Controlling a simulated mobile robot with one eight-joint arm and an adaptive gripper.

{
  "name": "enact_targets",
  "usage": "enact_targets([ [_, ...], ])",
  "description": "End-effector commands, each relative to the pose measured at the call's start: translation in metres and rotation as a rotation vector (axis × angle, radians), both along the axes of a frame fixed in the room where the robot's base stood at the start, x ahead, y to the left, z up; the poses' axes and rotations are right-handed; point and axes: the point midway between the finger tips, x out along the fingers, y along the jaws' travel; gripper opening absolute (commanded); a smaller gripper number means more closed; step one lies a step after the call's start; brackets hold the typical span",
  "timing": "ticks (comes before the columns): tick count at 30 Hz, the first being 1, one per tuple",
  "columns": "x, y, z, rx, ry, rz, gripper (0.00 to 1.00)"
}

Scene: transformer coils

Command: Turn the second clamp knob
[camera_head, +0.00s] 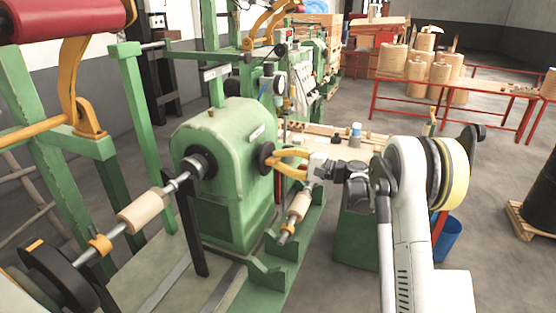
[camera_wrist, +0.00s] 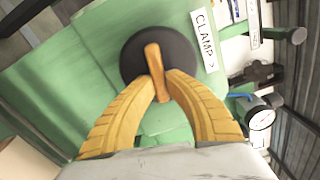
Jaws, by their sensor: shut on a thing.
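The clamp knob (camera_wrist: 137,58) is a black disc with a raised orange grip bar (camera_wrist: 153,60) across it. It sits on the green machine housing beside a white label (camera_wrist: 205,38) reading "CLAMP >". In the head view the knob (camera_head: 265,157) shows edge-on at the right side of the green housing (camera_head: 225,150). My gripper (camera_wrist: 162,86) has yellow ribbed fingers, one on each side of the bar, shut on it. The bar stands slightly tilted in the wrist view. In the head view my gripper (camera_head: 277,162) reaches the knob from the right.
A shaft with a wooden core (camera_head: 142,210) runs out left of the housing. A second wooden core (camera_head: 299,206) lies below my gripper. A gauge (camera_wrist: 262,118) stands right in the wrist view.

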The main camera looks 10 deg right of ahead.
Motion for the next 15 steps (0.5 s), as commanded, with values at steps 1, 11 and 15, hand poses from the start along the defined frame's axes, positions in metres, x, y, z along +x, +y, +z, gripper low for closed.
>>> enact_targets([
  [1, -0.0002, 0.0009, -0.0010, 0.025, 0.035, 0.001, 0.00],
  [11, -0.0015, 0.0020, -0.0045, 0.210, 0.289, 0.002, 0.00],
  [15, -0.0024, 0.0026, -0.0058, 0.288, 0.397, 0.002, 0.00],
])
